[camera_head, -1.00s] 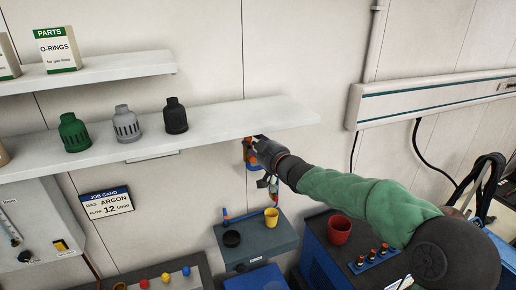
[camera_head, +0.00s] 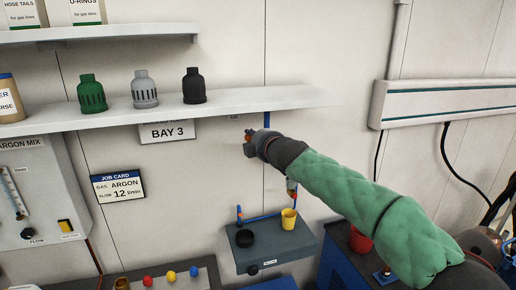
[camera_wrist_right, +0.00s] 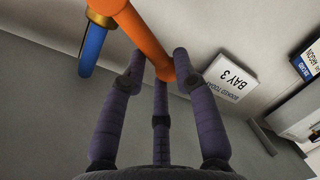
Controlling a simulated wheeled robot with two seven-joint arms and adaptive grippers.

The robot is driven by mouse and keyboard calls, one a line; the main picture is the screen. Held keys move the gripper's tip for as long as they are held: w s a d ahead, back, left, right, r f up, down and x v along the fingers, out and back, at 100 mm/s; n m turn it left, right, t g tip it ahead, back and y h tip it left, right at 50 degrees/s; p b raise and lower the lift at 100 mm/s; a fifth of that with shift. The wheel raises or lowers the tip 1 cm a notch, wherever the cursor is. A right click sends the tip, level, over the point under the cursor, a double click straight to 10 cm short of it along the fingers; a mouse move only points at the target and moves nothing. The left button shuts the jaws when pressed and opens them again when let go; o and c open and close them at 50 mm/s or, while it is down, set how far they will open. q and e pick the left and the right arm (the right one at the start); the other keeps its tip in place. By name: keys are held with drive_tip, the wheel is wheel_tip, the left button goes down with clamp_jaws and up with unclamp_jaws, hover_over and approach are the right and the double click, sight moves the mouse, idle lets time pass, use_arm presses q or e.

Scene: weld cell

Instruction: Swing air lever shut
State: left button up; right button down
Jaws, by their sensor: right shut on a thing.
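The orange air lever (camera_wrist_right: 142,30) runs diagonally through the upper middle of the right wrist view. Its upper end meets a brass fitting (camera_wrist_right: 104,12) on a blue pipe (camera_wrist_right: 93,50). My right gripper (camera_wrist_right: 160,64) is shut on the lever, with dark purple fingers on both sides of it. In the head view, my right gripper (camera_head: 250,142) is below the lower shelf and left of the blue pipe (camera_head: 267,119). Only a trace of orange shows at the fingers there, and the valve body is mostly hidden. My left gripper is not in view.
The lower shelf (camera_head: 235,103) is just above my right gripper and carries green, grey and black cups. A BAY 3 sign (camera_head: 168,132) hangs to the left. Below are a grey box (camera_head: 275,255) and a yellow cup (camera_head: 289,219).

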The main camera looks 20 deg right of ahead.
drive_tip(key=shift+a+f+n+h+b, duration=0.2)
drive_tip(key=shift+f+n+h+b, duration=0.25)
drive_tip(key=shift+f+n+b, duration=0.45)
drive_tip(key=shift+a+f+n+h+b, duration=0.2)
drive_tip(key=shift+f+n+h+b, duration=0.35)
drive_tip(key=shift+n+b, duration=0.65)
drive_tip(key=shift+f, duration=0.1)
drive_tip(key=c, duration=1)
unclamp_jaws()
drive_tip(key=shift+c, duration=0.2)
drive_tip(key=shift+d, duration=0.2)
drive_tip(key=shift+a, duration=0.15)
